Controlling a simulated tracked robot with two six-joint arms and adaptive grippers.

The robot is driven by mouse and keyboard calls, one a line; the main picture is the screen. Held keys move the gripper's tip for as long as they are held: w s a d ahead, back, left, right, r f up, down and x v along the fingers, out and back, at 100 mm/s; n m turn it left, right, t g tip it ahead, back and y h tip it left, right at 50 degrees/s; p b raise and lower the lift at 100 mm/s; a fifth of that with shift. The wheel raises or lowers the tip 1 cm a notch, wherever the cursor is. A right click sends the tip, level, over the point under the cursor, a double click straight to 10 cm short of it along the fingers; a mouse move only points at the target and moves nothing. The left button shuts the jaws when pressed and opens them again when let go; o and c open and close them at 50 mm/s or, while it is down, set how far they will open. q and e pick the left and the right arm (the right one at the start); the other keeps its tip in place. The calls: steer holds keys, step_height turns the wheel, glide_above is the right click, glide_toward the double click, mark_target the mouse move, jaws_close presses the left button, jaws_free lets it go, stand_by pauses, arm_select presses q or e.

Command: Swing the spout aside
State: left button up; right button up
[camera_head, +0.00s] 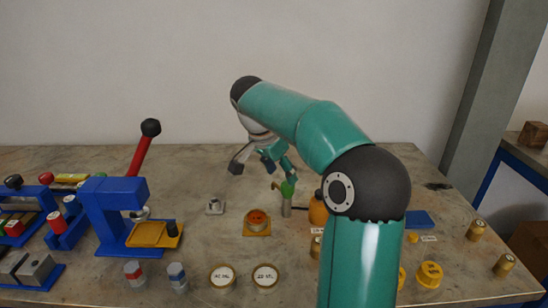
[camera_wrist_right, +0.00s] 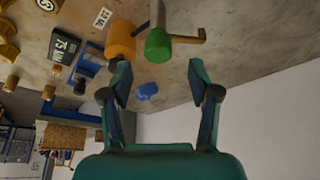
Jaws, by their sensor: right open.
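A green-topped post (camera_head: 287,190) with a short metal body stands on the table near the middle in the head view. In the right wrist view the green end (camera_wrist_right: 158,46) shows with a bent brass-coloured spout (camera_wrist_right: 188,38) reaching out to the right. An orange vessel (camera_head: 318,210) stands beside the post; it also shows in the wrist view (camera_wrist_right: 120,40). My right gripper (camera_head: 277,167) is above and close to the green top, open and empty. In the wrist view its spread fingers (camera_wrist_right: 160,82) have the green end beyond them. My left gripper is not in view.
A blue press (camera_head: 115,205) with a red lever stands at the left. An orange-filled cup (camera_head: 257,220) sits on a yellow base left of the post. Several brass caps (camera_head: 430,273) and jars lie in front and right. The table behind the post is mostly clear.

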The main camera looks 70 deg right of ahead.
steer(key=v, duration=0.5)
steer(key=shift+w+a+r, duration=0.15)
steer(key=shift+a+r, duration=0.05)
steer(key=shift+r, duration=0.1)
